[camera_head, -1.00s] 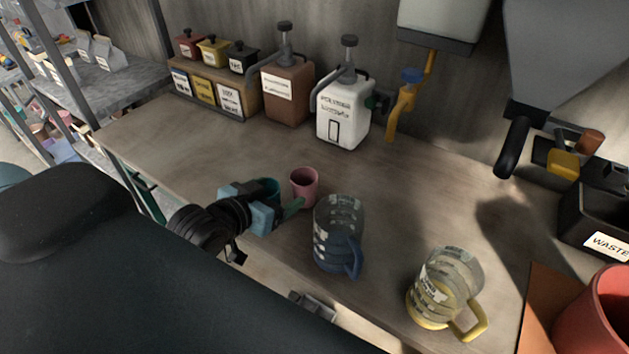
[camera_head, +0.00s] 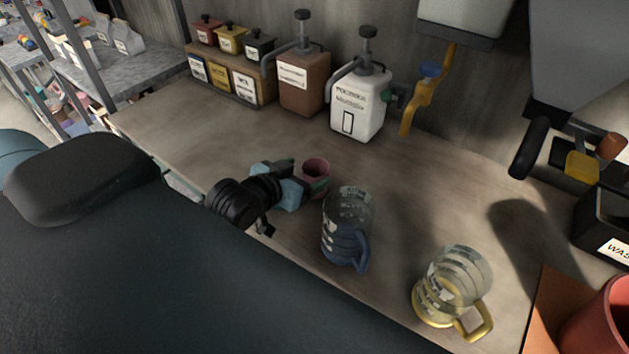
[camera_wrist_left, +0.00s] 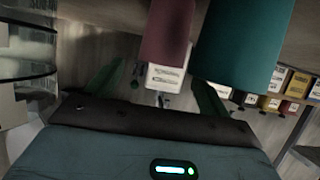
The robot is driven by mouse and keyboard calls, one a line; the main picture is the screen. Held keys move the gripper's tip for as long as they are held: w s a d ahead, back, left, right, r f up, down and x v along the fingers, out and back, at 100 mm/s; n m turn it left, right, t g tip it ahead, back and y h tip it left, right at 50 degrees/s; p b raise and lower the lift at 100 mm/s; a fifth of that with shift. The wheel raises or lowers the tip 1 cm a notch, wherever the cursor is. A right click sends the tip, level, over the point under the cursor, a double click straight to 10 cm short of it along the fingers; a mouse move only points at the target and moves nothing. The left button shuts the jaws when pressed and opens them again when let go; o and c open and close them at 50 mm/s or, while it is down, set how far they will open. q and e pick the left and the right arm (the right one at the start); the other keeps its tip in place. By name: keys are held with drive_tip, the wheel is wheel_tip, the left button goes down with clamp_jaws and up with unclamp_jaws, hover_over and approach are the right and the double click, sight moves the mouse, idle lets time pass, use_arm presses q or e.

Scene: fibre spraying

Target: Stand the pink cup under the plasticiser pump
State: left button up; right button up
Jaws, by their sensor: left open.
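The pink cup (camera_head: 315,176) stands upright on the bench, just beyond my left gripper (camera_head: 300,187). In the left wrist view the pink cup (camera_wrist_left: 167,32) shows large at the top, between the lines of the two spread green fingers of my left gripper (camera_wrist_left: 157,80). The fingers are open, and I cannot tell whether they touch it. A teal cup (camera_wrist_left: 242,42) is close beside the pink one; the gripper mostly hides it in the head view. A brown pump bottle (camera_head: 302,88) and a white pump bottle (camera_head: 358,110) stand at the back; their labels are hard to read. My right gripper is not in view.
A blue-handled clear jug (camera_head: 346,225) stands close right of the gripper, and a yellow-handled jug (camera_head: 454,287) farther right. Small labelled boxes (camera_head: 222,80) stand back left. A waste bin (camera_head: 603,215) is at the right. Bench between cups and pumps is clear.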

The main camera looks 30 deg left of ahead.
sight(323, 165)
use_arm(q)
drive_tip(key=shift+x, duration=1.9)
drive_tip(key=c, duration=1.3)
wheel_tip(323, 165, up, 10)
drive_tip(key=shift+a, duration=0.1)
drive_tip(key=shift+c, duration=0.2)
